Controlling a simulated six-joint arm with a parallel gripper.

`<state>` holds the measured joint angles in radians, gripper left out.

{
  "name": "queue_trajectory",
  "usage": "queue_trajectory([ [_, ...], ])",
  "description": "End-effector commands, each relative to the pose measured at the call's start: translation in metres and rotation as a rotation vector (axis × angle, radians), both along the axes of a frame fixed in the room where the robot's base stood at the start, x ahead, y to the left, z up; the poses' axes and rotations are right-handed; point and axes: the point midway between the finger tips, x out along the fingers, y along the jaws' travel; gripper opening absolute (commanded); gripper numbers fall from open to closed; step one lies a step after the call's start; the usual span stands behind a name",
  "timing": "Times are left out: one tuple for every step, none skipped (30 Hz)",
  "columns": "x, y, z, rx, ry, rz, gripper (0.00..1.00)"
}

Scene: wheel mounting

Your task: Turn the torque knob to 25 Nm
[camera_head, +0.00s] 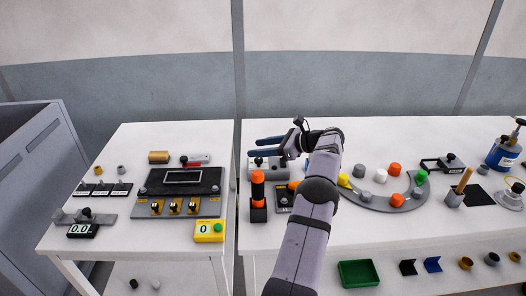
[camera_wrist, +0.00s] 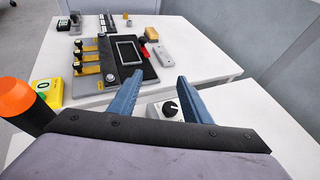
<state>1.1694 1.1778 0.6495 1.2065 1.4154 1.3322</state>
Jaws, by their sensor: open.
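The torque knob (camera_wrist: 171,108) is a round black dial with a white pointer mark. It sits on a pale grey box (camera_wrist: 158,113) and shows between my two blue fingers in the wrist view. In the head view the knob (camera_head: 258,161) is small, just below my fingers. My gripper (camera_head: 253,147) is open, with its fingers pointing left over the box; its fingers also show in the wrist view (camera_wrist: 160,76). I cannot tell whether the fingers touch the knob. The scale is too small to read, and part of the box is hidden behind the gripper.
A curved grey tray (camera_head: 365,198) with coloured caps lies to the right. The left table holds a black panel (camera_head: 153,188) and a yellow counter box (camera_head: 209,230). A gap separates the tables.

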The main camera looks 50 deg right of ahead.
Motion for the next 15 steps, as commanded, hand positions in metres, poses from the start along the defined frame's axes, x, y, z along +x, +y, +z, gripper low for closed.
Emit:
queue_trajectory([
  [0.022, 0.021, 0.035, -0.016, -0.008, 0.048, 0.44],
  [0.034, 0.033, 0.048, -0.023, -0.012, 0.074, 0.44],
  [0.049, 0.051, 0.066, -0.031, -0.016, 0.110, 0.44],
  [0.060, 0.065, 0.078, -0.036, -0.018, 0.137, 0.44],
  [0.070, 0.079, 0.089, -0.040, -0.018, 0.165, 0.44],
  [0.081, 0.100, 0.101, -0.049, -0.007, 0.206, 0.44],
  [0.089, 0.115, 0.108, -0.058, 0.008, 0.237, 0.44],
  [0.094, 0.130, 0.112, -0.074, 0.034, 0.270, 0.44],
  [0.099, 0.149, 0.114, -0.102, 0.077, 0.313, 0.44],
  [0.101, 0.161, 0.113, -0.133, 0.119, 0.344, 0.44],
  [0.102, 0.170, 0.109, -0.167, 0.164, 0.370, 0.44],
  [0.100, 0.177, 0.101, -0.224, 0.221, 0.399, 0.44],
  [0.098, 0.179, 0.094, -0.274, 0.258, 0.423, 0.44],
  [0.094, 0.179, 0.086, -0.327, 0.294, 0.445, 0.44],
  [0.088, 0.176, 0.076, -0.407, 0.340, 0.478, 0.44],
])
